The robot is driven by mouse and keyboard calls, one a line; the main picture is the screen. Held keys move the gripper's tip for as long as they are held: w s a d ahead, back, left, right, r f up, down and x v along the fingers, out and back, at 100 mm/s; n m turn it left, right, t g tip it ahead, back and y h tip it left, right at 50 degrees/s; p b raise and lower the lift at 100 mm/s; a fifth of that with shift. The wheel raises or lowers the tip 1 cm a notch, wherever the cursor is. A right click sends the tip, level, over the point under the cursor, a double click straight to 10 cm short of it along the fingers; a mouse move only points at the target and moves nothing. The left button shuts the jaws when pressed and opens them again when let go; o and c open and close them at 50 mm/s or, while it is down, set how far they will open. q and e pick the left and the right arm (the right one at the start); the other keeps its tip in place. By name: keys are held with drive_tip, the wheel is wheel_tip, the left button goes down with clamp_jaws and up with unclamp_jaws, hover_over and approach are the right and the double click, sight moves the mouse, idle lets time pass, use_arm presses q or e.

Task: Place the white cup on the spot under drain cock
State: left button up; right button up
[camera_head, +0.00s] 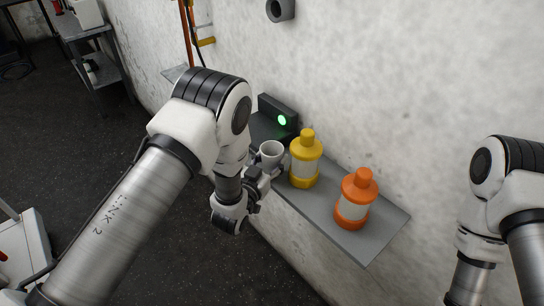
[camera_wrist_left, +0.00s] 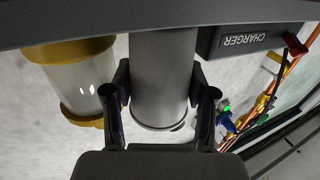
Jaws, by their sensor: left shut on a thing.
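The white cup (camera_head: 271,152) is upright at the shelf, left of the yellow bottle. My left gripper (camera_head: 262,171) is shut on its side. In the left wrist view, which is upside down, the cup (camera_wrist_left: 160,80) is between the two fingers (camera_wrist_left: 160,100). The shelf edge hides its base, so I cannot tell if it touches the shelf. A yellow handle (camera_head: 206,41) sticks out by the orange pipe at the back; I cannot tell if it is the drain cock. The spot under it is not clear to see. My right gripper is outside the view.
The grey shelf (camera_head: 377,241) holds a yellow bottle (camera_head: 305,160), an orange bottle (camera_head: 356,199) and a dark charger box (camera_head: 277,113) with a green light. A small grey ledge (camera_head: 176,73) is on the wall below the pipe. A metal cart (camera_head: 98,70) stands far left.

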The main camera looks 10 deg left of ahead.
use_arm(q)
drive_tip(key=shift+f, duration=0.1)
drive_tip(key=shift+f, duration=0.2)
drive_tip(key=o, duration=0.6)
drive_tip(key=shift+r, duration=0.1)
drive_tip(key=shift+o, duration=0.2)
drive_tip(key=shift+r, duration=0.1)
